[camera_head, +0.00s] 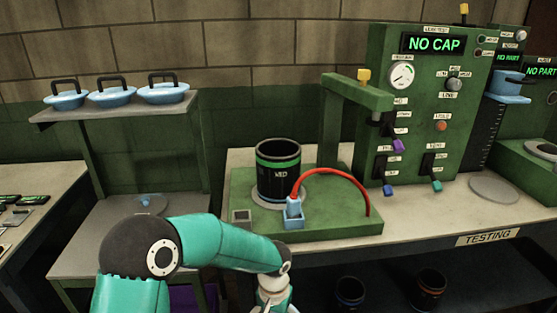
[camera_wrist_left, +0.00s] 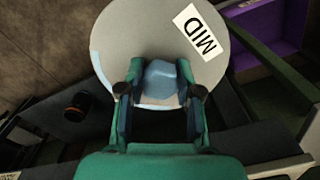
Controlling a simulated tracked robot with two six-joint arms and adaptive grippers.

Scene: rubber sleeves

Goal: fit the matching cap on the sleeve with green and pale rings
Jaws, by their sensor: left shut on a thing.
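The black sleeve (camera_head: 278,178) stands upright on the green test stand in the head view. A green band circles it near the top, and its label reads like MED; a pale ring is hard to make out. In the left wrist view my left gripper (camera_wrist_left: 160,80) is shut on a blue knob (camera_wrist_left: 162,86) on a round grey disc (camera_wrist_left: 140,38), seemingly a cap, with a MID label and pale blue edge. It appears held clear of any surface. In the head view my left forearm reaches right, below the stand; its fingers are out of frame. My right gripper is not in view.
Three pale blue lidded pieces with dark handles (camera_head: 112,97) sit on the upper left shelf. A green post (camera_head: 329,130) and a red hose (camera_head: 345,178) stand beside the sleeve. The tester screen (camera_head: 433,44) reads NO CAP. More sleeves (camera_head: 429,290) stand under the bench.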

